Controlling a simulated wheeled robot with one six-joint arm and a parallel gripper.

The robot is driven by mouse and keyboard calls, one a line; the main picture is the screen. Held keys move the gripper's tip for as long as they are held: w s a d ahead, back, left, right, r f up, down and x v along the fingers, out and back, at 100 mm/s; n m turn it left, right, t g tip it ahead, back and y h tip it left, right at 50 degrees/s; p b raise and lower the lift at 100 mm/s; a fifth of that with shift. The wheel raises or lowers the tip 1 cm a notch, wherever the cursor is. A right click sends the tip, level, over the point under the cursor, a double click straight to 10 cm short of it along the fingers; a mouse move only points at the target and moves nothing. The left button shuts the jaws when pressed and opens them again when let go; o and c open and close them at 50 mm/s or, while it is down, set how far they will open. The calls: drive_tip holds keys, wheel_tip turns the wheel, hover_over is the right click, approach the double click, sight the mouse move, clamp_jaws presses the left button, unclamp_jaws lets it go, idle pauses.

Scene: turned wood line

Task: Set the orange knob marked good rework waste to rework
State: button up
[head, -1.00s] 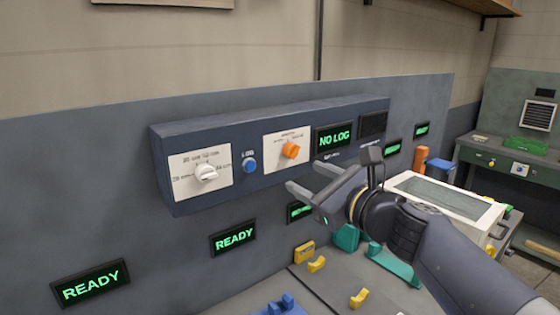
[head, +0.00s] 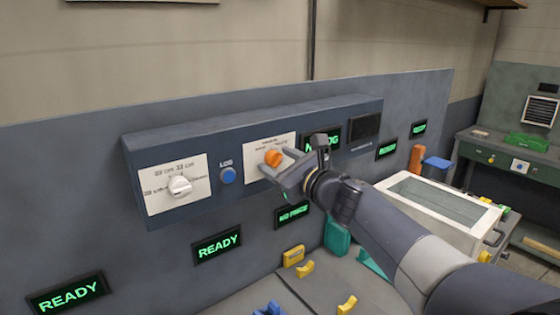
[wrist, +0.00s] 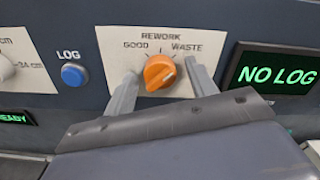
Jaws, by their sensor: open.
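The orange knob (head: 273,158) sits on a white plate on the dark control box. In the wrist view the orange knob (wrist: 160,72) has GOOD at upper left, REWORK at top and WASTE at upper right. Its ridge slants from lower left to upper right, toward the WASTE side. My gripper (head: 276,165) is open in front of the plate. In the wrist view the fingers of my gripper (wrist: 161,78) stand left and right of the knob. I cannot tell whether either finger touches it.
Left of the plate are a blue LOG button (head: 228,175) and a white knob (head: 180,186). A NO LOG display (wrist: 277,75) is close on the right. Yellow pieces (head: 293,255) lie on the bench below. A glass-topped box (head: 480,240) stands at right.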

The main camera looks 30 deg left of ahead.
drive_tip(key=shift+c, duration=0.4)
drive_tip(key=c, duration=0.9)
drive_tip(key=shift+b, duration=0.3)
drive_tip(key=shift+f+n+b, duration=0.2)
drive_tip(key=shift+n+b, duration=0.6)
drive_tip(key=shift+b, duration=0.25)
drive_tip(key=n+b, duration=0.2)
drive_tip(key=shift+b, duration=0.35)
drive_tip(key=n+b, duration=0.4)
drive_tip(key=n, duration=0.1)
drive_tip(key=shift+r, duration=0.15)
